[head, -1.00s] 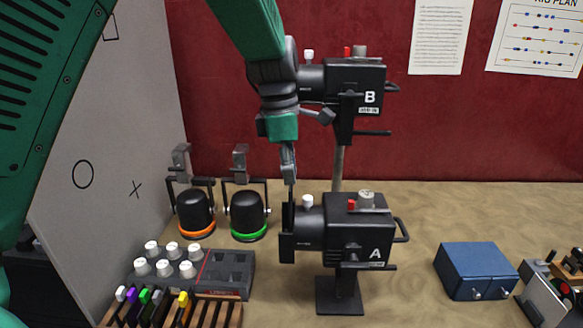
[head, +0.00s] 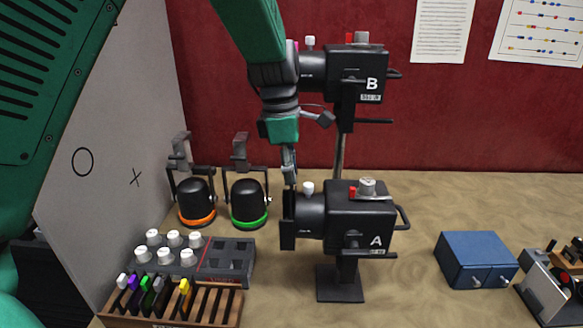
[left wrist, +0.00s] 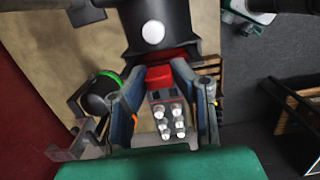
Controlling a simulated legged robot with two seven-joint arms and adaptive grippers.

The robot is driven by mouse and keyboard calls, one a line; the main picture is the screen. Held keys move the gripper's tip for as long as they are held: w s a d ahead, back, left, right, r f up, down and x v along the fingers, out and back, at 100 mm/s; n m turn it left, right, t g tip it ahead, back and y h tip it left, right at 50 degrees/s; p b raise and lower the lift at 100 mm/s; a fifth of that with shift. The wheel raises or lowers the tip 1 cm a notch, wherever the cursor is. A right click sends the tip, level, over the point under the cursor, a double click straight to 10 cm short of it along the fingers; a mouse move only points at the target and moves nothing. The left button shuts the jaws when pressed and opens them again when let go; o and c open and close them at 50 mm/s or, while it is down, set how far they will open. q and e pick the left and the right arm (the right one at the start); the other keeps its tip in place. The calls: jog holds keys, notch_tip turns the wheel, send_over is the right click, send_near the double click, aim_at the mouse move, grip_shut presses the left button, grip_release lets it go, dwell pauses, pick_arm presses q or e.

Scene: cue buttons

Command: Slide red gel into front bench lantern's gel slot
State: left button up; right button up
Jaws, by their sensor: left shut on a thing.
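Lantern A (head: 362,217) stands in front on a short stand on the bench, its snout pointing left. Its gel slot (head: 288,231) is at the snout's left end. My left gripper (head: 289,180) is directly above this slot, pointing down, shut on the red gel. In the left wrist view the red gel (left wrist: 158,74) shows as a red tab between the two fingers (left wrist: 158,82), close against the lantern's dark snout (left wrist: 158,28). The gel's lower part is hidden in the slot area; I cannot tell how deep it sits. My right gripper is not in view.
Lantern B (head: 357,78) stands behind on a taller stand, close to my left wrist. Two lamps with orange (head: 196,200) and green (head: 247,200) rims stand to the left. A knob panel (head: 205,262), gel rack (head: 170,304) and blue box (head: 475,260) are in front.

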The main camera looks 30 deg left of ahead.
pick_arm(q)
jog(key=shift+f+b, duration=0.5)
jog(key=shift+f, duration=1.95)
jog(key=o, duration=1)
jog(key=shift+r, duration=0.1)
jog(key=r, duration=0.4)
jog(key=a+r, duration=0.1)
jog(key=r, duration=0.6)
jog(key=shift+s+a+r, duration=0.15)
jog(key=shift+s+r, duration=0.1)
jog(key=shift+r, duration=0.1)
